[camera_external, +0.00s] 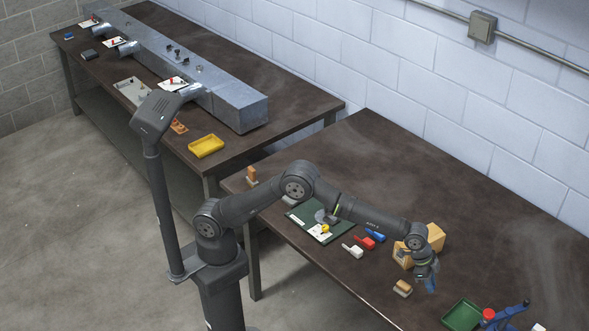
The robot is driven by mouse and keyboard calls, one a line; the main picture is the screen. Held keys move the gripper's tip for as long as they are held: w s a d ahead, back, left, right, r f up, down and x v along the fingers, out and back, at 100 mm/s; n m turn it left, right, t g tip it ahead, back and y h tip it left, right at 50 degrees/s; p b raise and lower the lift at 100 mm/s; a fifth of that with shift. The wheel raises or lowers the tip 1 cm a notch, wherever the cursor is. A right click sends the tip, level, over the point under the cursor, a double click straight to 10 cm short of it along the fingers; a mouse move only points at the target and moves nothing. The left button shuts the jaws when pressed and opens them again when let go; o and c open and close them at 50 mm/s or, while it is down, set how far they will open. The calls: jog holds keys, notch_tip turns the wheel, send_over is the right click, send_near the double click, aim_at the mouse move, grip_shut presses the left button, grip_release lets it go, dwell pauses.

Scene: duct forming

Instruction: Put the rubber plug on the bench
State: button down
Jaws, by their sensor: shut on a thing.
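My gripper (430,284) hangs low over the right-hand bench (480,220), just in front of a tan cardboard box (402,256). It is shut on a small bluish thing, mostly hidden by the fingers. I cannot tell whether this is the rubber plug, or whether it touches the bench top. No other thing in view can be clearly made out as the rubber plug.
A wooden-backed brush (402,288) lies left of my gripper. White (353,250), red (364,242) and blue (375,235) items lie by a green mat (299,214). A green tray (463,315) and a blue tool (506,315) are at the front right. The bench's back right is clear.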

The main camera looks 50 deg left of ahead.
jog(key=w+f, duration=0.1)
jog(key=w, duration=0.1)
jog(key=w+f, duration=0.2)
jog(key=w, duration=0.1)
jog(key=w+f, duration=0.1)
jog(key=w, duration=0.1)
jog(key=shift+w+a+f, duration=0.35)
jog(key=shift+w+f, duration=0.05)
notch_tip(320, 180, down, 2)
jog(key=shift+f, duration=0.75)
jog(key=shift+f, duration=0.15)
jog(key=c, duration=1.3)
grip_release()
jog(key=v, duration=1.6)
jog(key=shift+s+r, duration=0.1)
jog(key=shift+r, duration=0.15)
jog(key=shift+o, duration=0.5)
jog(key=shift+s+a+r, duration=0.1)
jog(key=shift+a+r, duration=0.05)
jog(key=shift+r, duration=0.25)
